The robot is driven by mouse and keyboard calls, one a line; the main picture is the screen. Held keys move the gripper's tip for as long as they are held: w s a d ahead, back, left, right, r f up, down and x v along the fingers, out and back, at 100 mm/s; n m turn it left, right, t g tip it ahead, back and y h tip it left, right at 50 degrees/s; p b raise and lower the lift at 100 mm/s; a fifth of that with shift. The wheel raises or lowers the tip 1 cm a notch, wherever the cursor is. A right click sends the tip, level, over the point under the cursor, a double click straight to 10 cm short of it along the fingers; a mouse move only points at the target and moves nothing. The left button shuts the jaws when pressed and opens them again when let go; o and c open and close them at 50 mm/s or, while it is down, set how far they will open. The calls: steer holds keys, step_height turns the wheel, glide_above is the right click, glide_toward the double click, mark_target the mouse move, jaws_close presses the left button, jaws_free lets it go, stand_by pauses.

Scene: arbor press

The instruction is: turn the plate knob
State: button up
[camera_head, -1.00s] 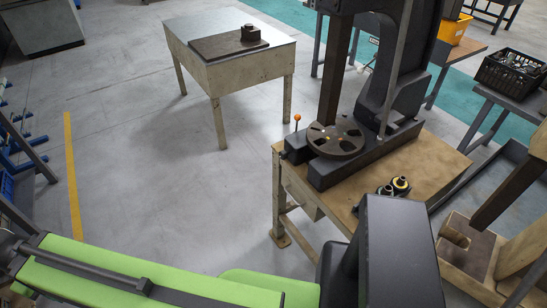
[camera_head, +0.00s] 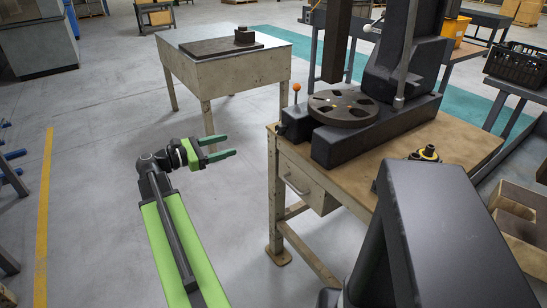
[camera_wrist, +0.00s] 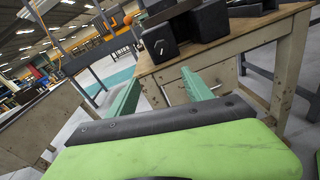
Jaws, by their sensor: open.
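The plate knob is likely the small orange ball on a short stem (camera_head: 296,87), standing upright at the left end of the black press base, beside the round slotted plate (camera_head: 345,118). In the wrist view an orange ball (camera_wrist: 128,19) shows at the top, beyond the black base end (camera_wrist: 160,42). My gripper (camera_head: 232,145) is open and empty, with green fingers pointing right. It is left of the wooden press table, apart from the knob. In the wrist view its fingers (camera_wrist: 160,77) spread toward the table edge. The plate is not clearly visible there.
The press ram (camera_head: 336,45) hangs above the plate. The press table (camera_head: 440,150) has a drawer (camera_head: 307,182) facing my arm. A pale table (camera_head: 235,70) with a dark slab stands behind left. Floor around my gripper is clear.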

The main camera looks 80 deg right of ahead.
steer(key=s, duration=0.2)
glide_toward(278, 129)
steer(key=shift+g, duration=0.4)
steer(key=x, duration=0.9)
steer(key=shift+w+d+f, duration=0.15)
steer(key=shift+w+f, duration=0.05)
steer(key=shift+f, duration=0.2)
